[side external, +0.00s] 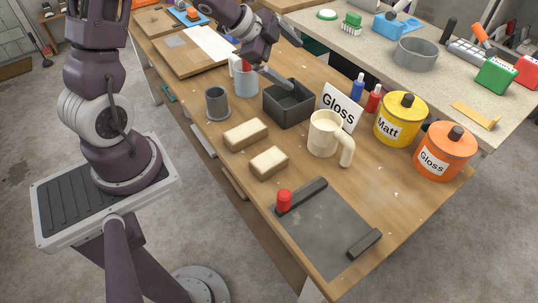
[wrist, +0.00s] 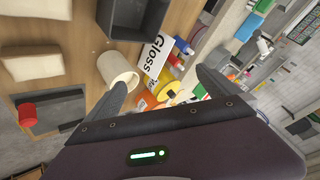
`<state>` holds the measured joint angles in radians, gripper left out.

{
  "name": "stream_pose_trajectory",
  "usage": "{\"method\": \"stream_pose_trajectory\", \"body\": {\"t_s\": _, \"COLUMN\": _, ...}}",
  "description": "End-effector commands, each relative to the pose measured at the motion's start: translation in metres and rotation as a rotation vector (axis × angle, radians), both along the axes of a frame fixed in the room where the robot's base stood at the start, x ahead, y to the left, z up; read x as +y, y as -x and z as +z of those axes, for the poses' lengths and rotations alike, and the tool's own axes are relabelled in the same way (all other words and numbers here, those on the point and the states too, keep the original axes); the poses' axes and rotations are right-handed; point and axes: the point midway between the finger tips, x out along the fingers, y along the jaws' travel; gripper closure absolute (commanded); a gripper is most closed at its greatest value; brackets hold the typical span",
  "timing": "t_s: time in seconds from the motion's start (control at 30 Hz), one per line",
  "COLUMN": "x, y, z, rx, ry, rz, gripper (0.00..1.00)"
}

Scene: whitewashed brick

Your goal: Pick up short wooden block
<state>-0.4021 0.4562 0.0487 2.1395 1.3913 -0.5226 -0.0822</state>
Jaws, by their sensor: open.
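Two pale wooden blocks lie flat on the bench. The one nearer the slate board (side external: 267,163) looks slightly shorter than the other block (side external: 246,135), which lies just behind it. In the wrist view the shorter-looking block (wrist: 33,65) and the other block (wrist: 22,12) are at the left edge, outside the fingers. My gripper (side external: 297,66) is open and empty, above and beyond the dark square bin, well away from both blocks. Its two fingers (wrist: 162,77) are spread wide in the wrist view.
The dark bin (side external: 288,103), grey cup (side external: 217,103) and cream mug (side external: 324,133) stand near the blocks. A Gloss sign (side external: 342,107), yellow tin (side external: 401,118) and orange tin (side external: 445,150) stand at right. A red cylinder (side external: 284,200) is on the slate board (side external: 328,232). Bench is clear around the blocks.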

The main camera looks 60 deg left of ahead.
Motion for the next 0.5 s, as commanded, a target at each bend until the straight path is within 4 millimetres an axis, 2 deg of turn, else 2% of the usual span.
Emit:
{"method": "stream_pose_trajectory", "body": {"t_s": 0.03, "x": -0.009, "y": 0.014, "z": -0.04, "rx": 0.06, "ry": 0.088, "rz": -0.13, "gripper": 0.0}}
{"method": "stream_pose_trajectory", "body": {"t_s": 0.1, "x": -0.028, "y": 0.046, "z": -0.076, "rx": 0.126, "ry": 0.238, "rz": -0.312, "gripper": 0.0}}
{"method": "stream_pose_trajectory", "body": {"t_s": 0.13, "x": -0.036, "y": 0.061, "z": -0.087, "rx": 0.152, "ry": 0.304, "rz": -0.376, "gripper": 0.0}}
{"method": "stream_pose_trajectory", "body": {"t_s": 0.2, "x": -0.048, "y": 0.094, "z": -0.101, "rx": 0.202, "ry": 0.439, "rz": -0.489, "gripper": 0.0}}
{"method": "stream_pose_trajectory", "body": {"t_s": 0.3, "x": -0.056, "y": 0.125, "z": -0.107, "rx": 0.244, "ry": 0.563, "rz": -0.581, "gripper": 0.0}}
{"method": "stream_pose_trajectory", "body": {"t_s": 0.4, "x": -0.059, "y": 0.135, "z": -0.118, "rx": 0.258, "ry": 0.606, "rz": -0.609, "gripper": 0.0}}
{"method": "stream_pose_trajectory", "body": {"t_s": 0.5, "x": -0.06, "y": 0.135, "z": -0.135, "rx": 0.258, "ry": 0.606, "rz": -0.611, "gripper": 0.0}}
